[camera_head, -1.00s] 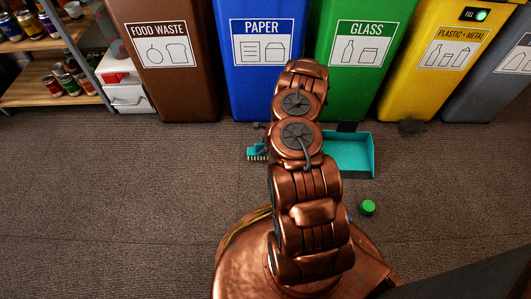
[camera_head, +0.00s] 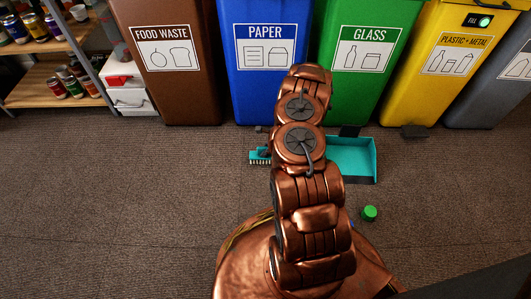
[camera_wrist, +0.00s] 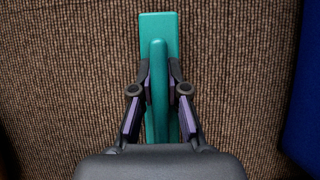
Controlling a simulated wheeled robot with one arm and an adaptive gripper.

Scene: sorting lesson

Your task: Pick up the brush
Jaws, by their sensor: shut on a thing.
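The teal brush (camera_head: 260,155) lies on the carpet in front of the paper bin, its dark bristles showing at its left end in the head view. My arm hides most of it there. In the wrist view the brush (camera_wrist: 158,28) runs straight up the middle, with a raised handle along its back. My gripper (camera_wrist: 160,78) is shut on the brush's handle, one finger on each side. In the head view the gripper is mostly hidden behind my arm.
A teal dustpan (camera_head: 352,158) lies just right of my arm. A green cap (camera_head: 369,213) is on the floor nearer my base. The paper bin (camera_head: 265,90) and glass bin (camera_head: 352,95) stand behind. A shelf (camera_head: 55,90) is at left. The carpet at left is clear.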

